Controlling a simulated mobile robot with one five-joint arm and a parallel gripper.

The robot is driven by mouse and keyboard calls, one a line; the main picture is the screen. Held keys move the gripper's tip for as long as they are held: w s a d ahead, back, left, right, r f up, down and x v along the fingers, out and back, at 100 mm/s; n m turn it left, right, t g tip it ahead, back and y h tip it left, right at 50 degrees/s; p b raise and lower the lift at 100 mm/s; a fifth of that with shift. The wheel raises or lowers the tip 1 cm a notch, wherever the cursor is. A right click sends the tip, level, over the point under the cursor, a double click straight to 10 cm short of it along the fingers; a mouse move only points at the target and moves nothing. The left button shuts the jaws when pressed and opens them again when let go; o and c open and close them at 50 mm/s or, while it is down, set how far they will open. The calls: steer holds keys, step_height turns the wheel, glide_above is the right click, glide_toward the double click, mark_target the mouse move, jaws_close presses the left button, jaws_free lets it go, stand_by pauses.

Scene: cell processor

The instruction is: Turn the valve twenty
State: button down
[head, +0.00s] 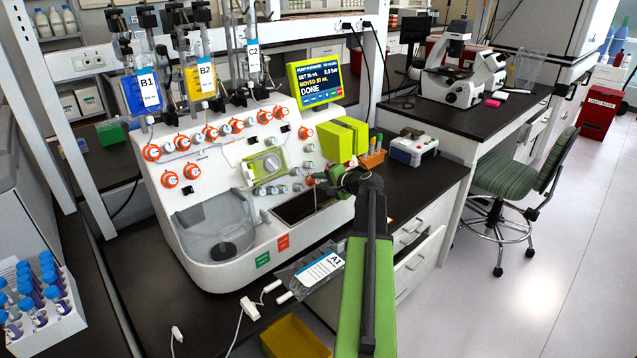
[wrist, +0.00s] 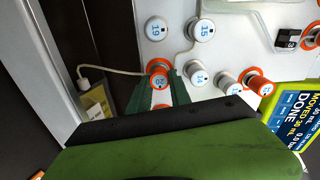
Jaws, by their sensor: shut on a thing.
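The valve twenty (wrist: 159,82) is a knob with an orange collar and the number 20 on its face, in the wrist view. My gripper (wrist: 160,92) has its dark green fingers on either side of this knob and is shut on it. In the head view my gripper (head: 338,176) reaches the right end of the white cell processor's (head: 205,275) front panel, below the yellow-green block. The arm and fingers hide most of the valve there.
Valves 19 (wrist: 156,29), 15 (wrist: 200,29) and 14 (wrist: 197,74) sit close by on the panel. A pump screen (head: 315,81) reads DONE. A clear bag A1 (head: 318,270) lies on the bench in front, near a yellow tray (head: 295,340). An orange rack (head: 373,158) stands to the right.

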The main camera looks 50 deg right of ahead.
steer(key=shift+w+r, duration=0.1)
steer(key=c, duration=1.2)
jaws_free()
steer(key=p+v, duration=0.6)
steer(key=v, duration=1.1)
steer(key=shift+s+p, duration=0.25)
steer(key=shift+p, duration=0.1)
